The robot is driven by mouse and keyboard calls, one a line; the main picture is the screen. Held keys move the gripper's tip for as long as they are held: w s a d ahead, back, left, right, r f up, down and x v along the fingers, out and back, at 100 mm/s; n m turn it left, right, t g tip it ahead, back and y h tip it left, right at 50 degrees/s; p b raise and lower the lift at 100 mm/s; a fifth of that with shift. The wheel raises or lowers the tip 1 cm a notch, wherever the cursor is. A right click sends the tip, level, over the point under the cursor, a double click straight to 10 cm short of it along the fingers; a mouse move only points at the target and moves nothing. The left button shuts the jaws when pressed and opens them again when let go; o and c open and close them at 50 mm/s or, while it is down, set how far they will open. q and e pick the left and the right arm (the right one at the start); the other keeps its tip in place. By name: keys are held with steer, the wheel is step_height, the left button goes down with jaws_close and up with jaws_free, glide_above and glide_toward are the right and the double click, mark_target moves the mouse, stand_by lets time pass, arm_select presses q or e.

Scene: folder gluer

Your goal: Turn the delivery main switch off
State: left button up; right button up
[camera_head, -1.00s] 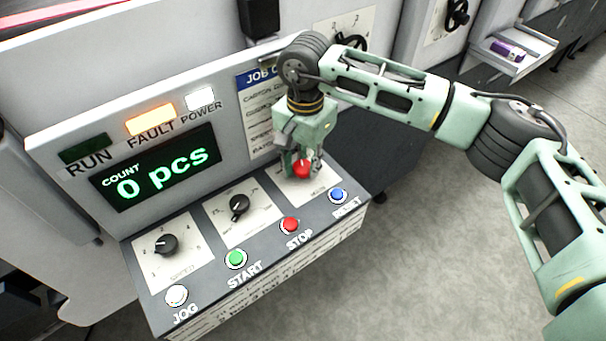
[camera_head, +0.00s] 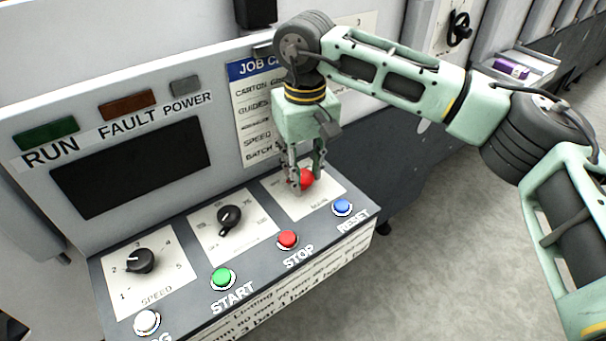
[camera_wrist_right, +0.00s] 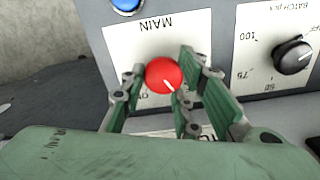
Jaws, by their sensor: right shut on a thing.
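The main switch is a red round knob (camera_head: 305,180) with a white pointer line, on a white plate at the panel's right back. It also shows in the right wrist view (camera_wrist_right: 163,76), on the plate marked MAIN. My right gripper (camera_head: 303,182) reaches down from above and is shut on the red knob, a finger on either side. The fingers hide part of the plate's lettering. The count display (camera_head: 132,168) is dark, and the RUN (camera_head: 46,134), FAULT (camera_head: 128,105) and POWER (camera_head: 186,85) lamps are unlit. My left gripper is not in view.
Near the knob are a blue RESET button (camera_head: 342,207), a red STOP button (camera_head: 288,239) and a green START button (camera_head: 223,278). A batch dial (camera_head: 229,217) and a speed dial (camera_head: 140,261) stand to the left. Open floor lies right of the panel.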

mark_target(307, 173)
steer(key=shift+w+d+n, duration=0.1)
steer(key=shift+n, duration=0.6)
steer(key=shift+w+d+n, duration=0.1)
steer(key=shift+n, duration=0.6)
steer(key=shift+r, duration=0.15)
steer(key=o, duration=0.8)
steer(key=shift+w, duration=0.1)
steer(key=shift+o, duration=0.8)
steer(key=shift+d+n+b, duration=0.1)
steer(key=shift+n+b, duration=0.2)
step_height(307, 173, up, 12)
